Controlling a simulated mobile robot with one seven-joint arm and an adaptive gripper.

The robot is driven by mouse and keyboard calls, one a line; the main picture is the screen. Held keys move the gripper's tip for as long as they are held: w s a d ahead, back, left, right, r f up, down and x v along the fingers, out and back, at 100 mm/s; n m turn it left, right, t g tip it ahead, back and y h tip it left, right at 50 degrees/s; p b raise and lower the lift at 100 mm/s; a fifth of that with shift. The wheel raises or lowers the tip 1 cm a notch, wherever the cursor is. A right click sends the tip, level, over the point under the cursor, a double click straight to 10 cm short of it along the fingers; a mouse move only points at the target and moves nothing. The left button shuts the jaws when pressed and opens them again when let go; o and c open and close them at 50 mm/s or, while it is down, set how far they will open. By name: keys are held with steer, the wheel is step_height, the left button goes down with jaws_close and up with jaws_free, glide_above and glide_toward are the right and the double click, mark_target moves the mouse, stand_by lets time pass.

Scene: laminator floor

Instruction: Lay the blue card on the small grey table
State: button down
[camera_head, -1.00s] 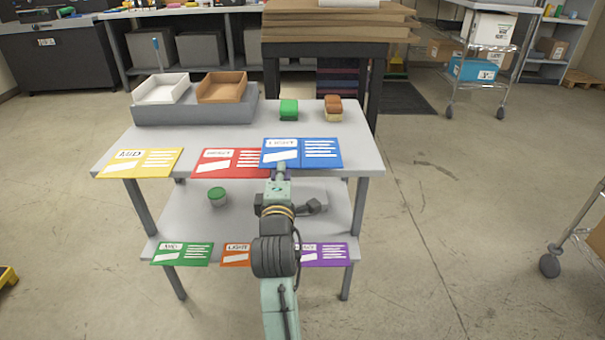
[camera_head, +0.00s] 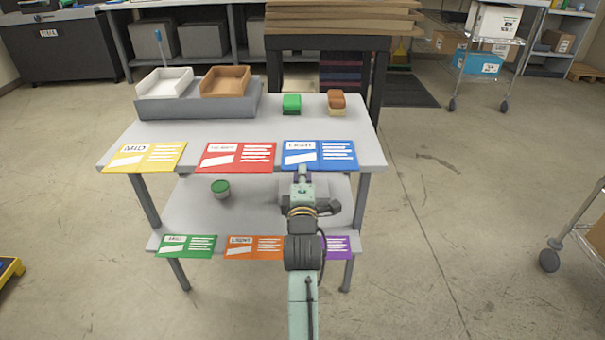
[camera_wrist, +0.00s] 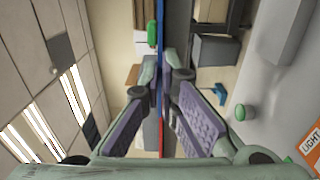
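The blue card (camera_head: 330,155), marked LIGHT, is at the front right of the upper top of a two-tier grey table (camera_head: 250,130). Its near edge juts past the tabletop's front edge. My gripper (camera_head: 302,172) is at that near edge. In the wrist view the card shows edge-on as a thin blue strip (camera_wrist: 160,22) between the fingertips (camera_wrist: 161,62), which look closed on it. I cannot tell whether the card touches the tabletop or hovers just above it. I cannot tell whether this is the small grey table.
A red card (camera_head: 237,156) and a yellow card (camera_head: 145,156) lie to the left. Behind are a grey tray holder (camera_head: 200,106), a green block (camera_head: 292,104) and a brown-topped block (camera_head: 337,103). The lower shelf bears green (camera_head: 187,245), orange (camera_head: 254,247) and purple (camera_head: 338,246) cards.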

steer(key=c, duration=1.8)
jaws_free()
steer(key=shift+f, duration=0.1)
steer(key=s, duration=1.2)
steer(key=shift+r, duration=0.2)
